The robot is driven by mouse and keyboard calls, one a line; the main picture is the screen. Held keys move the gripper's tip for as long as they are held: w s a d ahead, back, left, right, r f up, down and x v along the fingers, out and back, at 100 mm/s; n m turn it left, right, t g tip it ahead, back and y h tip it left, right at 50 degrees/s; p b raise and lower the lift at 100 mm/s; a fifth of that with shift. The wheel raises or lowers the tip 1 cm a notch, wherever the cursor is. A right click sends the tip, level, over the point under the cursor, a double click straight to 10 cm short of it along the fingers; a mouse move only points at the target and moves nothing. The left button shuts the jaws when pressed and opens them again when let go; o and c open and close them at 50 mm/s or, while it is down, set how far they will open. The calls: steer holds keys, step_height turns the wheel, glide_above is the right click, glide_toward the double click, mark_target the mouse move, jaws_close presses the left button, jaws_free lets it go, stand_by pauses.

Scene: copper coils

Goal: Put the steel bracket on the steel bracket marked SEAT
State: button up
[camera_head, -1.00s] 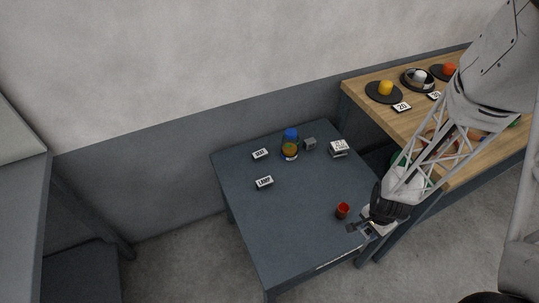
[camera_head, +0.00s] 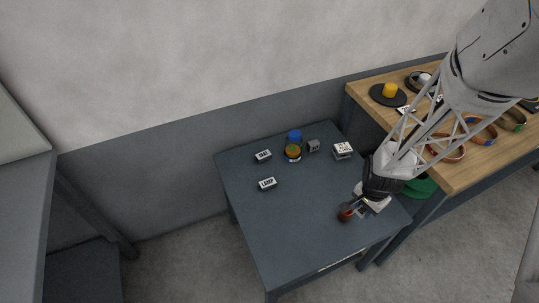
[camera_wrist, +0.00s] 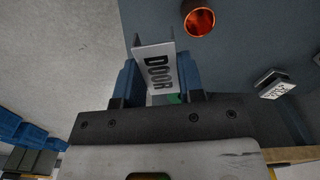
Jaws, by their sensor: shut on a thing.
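My gripper (camera_wrist: 160,85) is shut on a grey steel bracket (camera_wrist: 155,67) labelled DOOR, seen end-on between its blue fingers in the wrist view. In the head view my gripper (camera_head: 359,206) is low at the table's right side, beside a copper cup (camera_head: 345,214), and partly hides the bracket. A small bracket (camera_head: 263,156) with a white label lies at the back left; its small text looks like SEAT, but I cannot be sure. A bracket (camera_head: 267,184) labelled LAMP lies in front of it. A taller labelled piece, perhaps stacked brackets (camera_head: 342,151), stands at the back right.
The copper cup (camera_wrist: 199,20) is close ahead in the wrist view. A blue-topped jar (camera_head: 294,146) and a small grey block (camera_head: 313,146) stand at the back of the dark table (camera_head: 290,225). The table's middle and front left are clear. A wooden bench (camera_head: 460,175) adjoins at right.

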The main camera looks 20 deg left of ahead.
steer(key=w+a+n, duration=0.3)
steer(key=a, duration=1.4)
steer(key=w+a+n, duration=0.3)
steer(key=a, duration=1.3)
step_height(320, 180, down, 5)
steer(key=shift+w, duration=0.1)
steer(key=shift+w, duration=0.1)
glide_above(263, 154)
steer(key=shift+s+d+f, duration=0.35)
steer(key=shift+s+f, duration=0.05)
steer(key=shift+f, duration=0.25)
steer(key=shift+w+a+f, duration=0.1)
steer(key=shift+w+a, duration=0.15)
steer(key=shift+w, duration=0.05)
steer(key=shift+f, duration=1.75)
